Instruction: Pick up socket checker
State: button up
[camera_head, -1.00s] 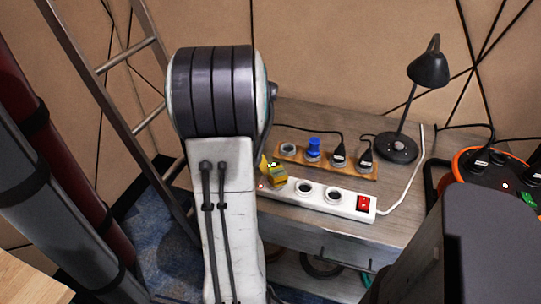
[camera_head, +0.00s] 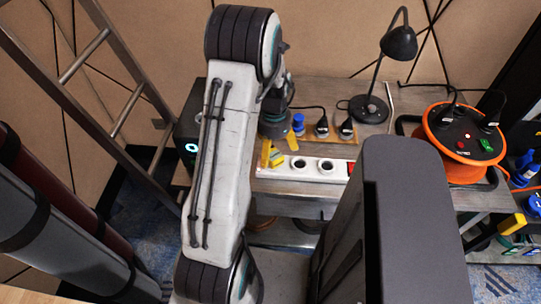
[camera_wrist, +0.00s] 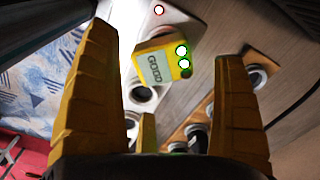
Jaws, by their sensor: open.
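The socket checker (camera_wrist: 161,61) is a small yellow tester with a grey face reading "GOOD" and lit dots along one side. It sits on the white power strip (camera_head: 306,167), which lies on the grey wooden table. In the head view the checker (camera_head: 277,159) is partly hidden by my fingers. My gripper (camera_wrist: 163,44) has yellow fingers and is open. In the wrist view the checker is between the fingertips, apart from both. My gripper also shows in the head view (camera_head: 278,148), just above the strip's left end.
Behind the strip is a wooden socket board (camera_head: 340,130) with a blue plug (camera_head: 298,123) and black plugs (camera_head: 321,128). A desk lamp (camera_head: 398,44) stands at the back. An orange cable reel (camera_head: 464,135) is to the right, and a ladder (camera_head: 105,85) to the left.

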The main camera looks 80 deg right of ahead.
aim_at(273, 154)
jog(key=shift+w+d+f+p, duration=0.1)
jog(key=shift+f+p, duration=0.1)
jog(key=shift+f, duration=1.05)
jog(key=shift+d+f+p, duration=0.1)
jog(key=shift+f+p, duration=0.05)
jog(key=shift+f, duration=1.1)
jog(key=shift+c, duration=0.2)
jog(key=shift+a, duration=0.1)
jog(key=c, duration=1.5)
jog(key=shift+o, duration=0.2)
